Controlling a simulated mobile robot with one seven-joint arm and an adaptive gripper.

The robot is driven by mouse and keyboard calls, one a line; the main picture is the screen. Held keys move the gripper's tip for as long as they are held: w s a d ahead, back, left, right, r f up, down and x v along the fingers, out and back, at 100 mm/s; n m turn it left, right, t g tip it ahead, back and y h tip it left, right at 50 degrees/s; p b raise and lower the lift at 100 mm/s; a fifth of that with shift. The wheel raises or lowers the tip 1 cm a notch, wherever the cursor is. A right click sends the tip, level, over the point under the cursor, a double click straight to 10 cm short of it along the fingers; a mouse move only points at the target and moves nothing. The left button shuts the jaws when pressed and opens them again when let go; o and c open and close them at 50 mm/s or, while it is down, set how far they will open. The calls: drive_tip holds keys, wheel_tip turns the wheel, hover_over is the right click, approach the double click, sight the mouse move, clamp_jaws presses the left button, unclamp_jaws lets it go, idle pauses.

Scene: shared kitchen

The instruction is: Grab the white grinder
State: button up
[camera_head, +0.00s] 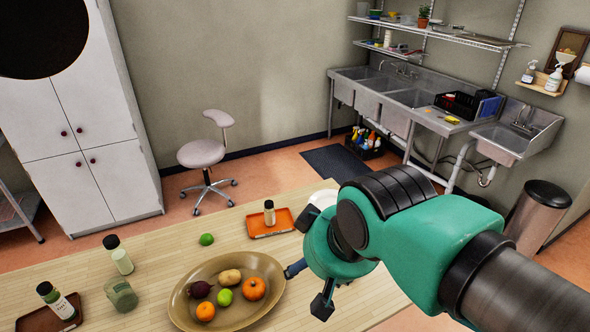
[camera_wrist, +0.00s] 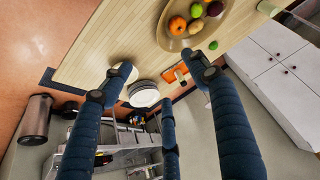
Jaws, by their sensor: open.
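A small grinder with a pale, whitish body and black top (camera_head: 269,213) stands upright on an orange tray (camera_head: 285,228) near the table's far edge. In the wrist view the grinder (camera_wrist: 179,76) shows small, beyond the fingertips and between the fingers, with the orange tray (camera_wrist: 168,76) beside it. My gripper (camera_head: 307,287) is above the table, to the right of and nearer than the tray. In the wrist view my gripper (camera_wrist: 155,78) has its dark blue fingers spread, with nothing held.
An oval dish (camera_head: 183,311) of fruit and vegetables lies in front of the tray; a lime (camera_head: 206,239) lies left of it. White plates (camera_wrist: 143,95) are close to the fingers. A bottle (camera_head: 121,261), a green glass (camera_head: 121,293) and a labelled bottle (camera_head: 59,304) stand at left.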

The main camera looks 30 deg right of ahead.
drive_tip(key=shift+w, duration=0.1)
drive_tip(key=w+d+f+n+g+h+p, duration=0.1)
drive_tip(key=w+d+f+n+g+p, duration=0.15)
drive_tip(key=w+d, duration=1.55)
drive_tip(key=w+d+f+n+g+p, duration=0.1)
drive_tip(key=w+d+f, duration=0.3)
drive_tip(key=d+f, duration=0.5)
drive_tip(key=w+d+f+n+g+p, duration=0.1)
drive_tip(key=w+d+f, duration=0.4)
drive_tip(key=d+f, duration=0.5)
drive_tip(key=d+g, duration=0.1)
drive_tip(key=d, duration=0.3)
drive_tip(key=shift+n+y, duration=0.35)
drive_tip(key=shift+y, duration=0.05)
drive_tip(key=shift+f, duration=0.1)
drive_tip(key=shift+d+f, duration=0.1)
drive_tip(key=shift+f, duration=4.15)
